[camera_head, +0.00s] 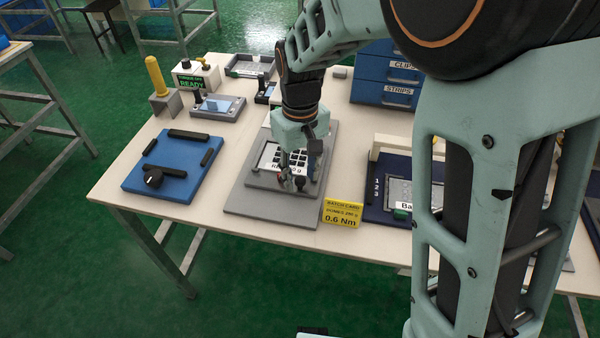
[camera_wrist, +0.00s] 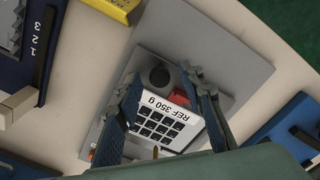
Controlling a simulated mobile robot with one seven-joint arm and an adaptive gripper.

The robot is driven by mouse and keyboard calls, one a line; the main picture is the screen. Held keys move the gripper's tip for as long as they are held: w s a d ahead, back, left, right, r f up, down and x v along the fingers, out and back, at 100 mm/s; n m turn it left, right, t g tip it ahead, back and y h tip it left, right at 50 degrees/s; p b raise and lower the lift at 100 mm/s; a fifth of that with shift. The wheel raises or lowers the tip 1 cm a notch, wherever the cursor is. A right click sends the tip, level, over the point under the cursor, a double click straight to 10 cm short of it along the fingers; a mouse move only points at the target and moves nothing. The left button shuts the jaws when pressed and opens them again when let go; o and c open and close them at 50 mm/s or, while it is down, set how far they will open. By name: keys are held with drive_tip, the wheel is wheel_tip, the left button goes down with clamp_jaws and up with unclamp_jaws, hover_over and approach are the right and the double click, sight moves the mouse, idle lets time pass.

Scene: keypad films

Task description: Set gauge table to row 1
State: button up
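A dark blue fixture (camera_head: 376,208) marked with row numbers 1, 2, 3 stands right of centre, partly hidden behind my arm. It appears to be the gauge table. Its numbered edge also shows at the left of the wrist view (camera_wrist: 41,52). Which row it is set to cannot be told. My gripper (camera_head: 294,184) is over the neighbouring grey plate (camera_head: 262,212), apart from the numbered fixture. In the wrist view my gripper (camera_wrist: 160,85) has its fingers apart, with a keypad piece labelled REF 350 g (camera_wrist: 168,124) and a dark round knob (camera_wrist: 160,76) showing between them.
A yellow batch card (camera_head: 342,213) reading 0.6 Nm stands at the front edge. A blue board (camera_head: 172,172) with black bars and a knob lies left. A READY box (camera_head: 196,76), a yellow-handled tool (camera_head: 157,77) and blue drawers (camera_head: 385,72) stand behind.

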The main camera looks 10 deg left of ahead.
wheel_tip(320, 180, up, 12)
idle(0.4)
drive_tip(key=shift+d, duration=0.1)
